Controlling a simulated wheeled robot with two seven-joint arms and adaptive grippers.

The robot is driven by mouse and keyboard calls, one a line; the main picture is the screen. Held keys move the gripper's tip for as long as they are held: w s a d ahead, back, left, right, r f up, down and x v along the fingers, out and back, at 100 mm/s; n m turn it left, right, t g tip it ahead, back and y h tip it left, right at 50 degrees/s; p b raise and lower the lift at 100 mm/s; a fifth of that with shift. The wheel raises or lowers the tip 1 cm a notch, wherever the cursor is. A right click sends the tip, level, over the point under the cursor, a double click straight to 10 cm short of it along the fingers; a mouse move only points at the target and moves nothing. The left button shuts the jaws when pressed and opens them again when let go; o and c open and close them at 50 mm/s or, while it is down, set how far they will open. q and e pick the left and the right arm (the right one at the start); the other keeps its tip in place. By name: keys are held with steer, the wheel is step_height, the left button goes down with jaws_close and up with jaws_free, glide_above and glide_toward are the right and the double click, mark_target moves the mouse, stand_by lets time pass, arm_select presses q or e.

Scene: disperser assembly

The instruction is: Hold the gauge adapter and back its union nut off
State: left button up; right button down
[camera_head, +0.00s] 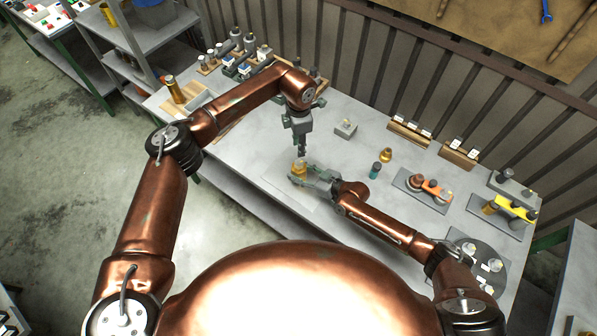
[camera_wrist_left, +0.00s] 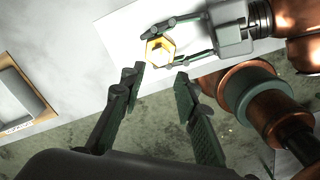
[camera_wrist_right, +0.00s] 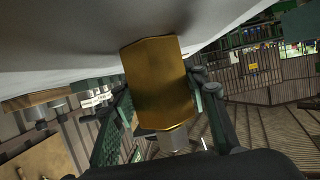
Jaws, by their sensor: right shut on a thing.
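The gauge adapter (camera_head: 299,167) is a brass-coloured piece on the pale mat at the middle of the table. In the left wrist view its hexagonal end (camera_wrist_left: 160,50) faces me. In the right wrist view its large gold hex body (camera_wrist_right: 160,85) fills the space between the fingers, with a silvery part beside it; I cannot tell the union nut apart. My right gripper (camera_head: 303,178) is shut on the adapter from the side. My left gripper (camera_head: 301,152) points down above the adapter, apart from it; its fingers (camera_wrist_left: 160,76) are open and empty.
A grey block (camera_head: 345,129), a brass fitting (camera_head: 386,155) and a teal-banded cylinder (camera_head: 375,170) stand nearby. The mat (camera_head: 290,190) around my grippers is otherwise clear.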

arm_select(q)
steer(key=shift+o, duration=0.3)
steer(key=shift+o, duration=1.4)
steer(key=shift+s+f+h, duration=0.25)
steer(key=shift+h, duration=0.05)
steer(key=n+t+h, duration=0.1)
steer(key=t+h, duration=0.1)
steer(key=h, duration=0.1)
glide_toward(299, 162)
steer(key=x, duration=0.8)
steer(key=shift+f, duration=0.4)
jaws_close()
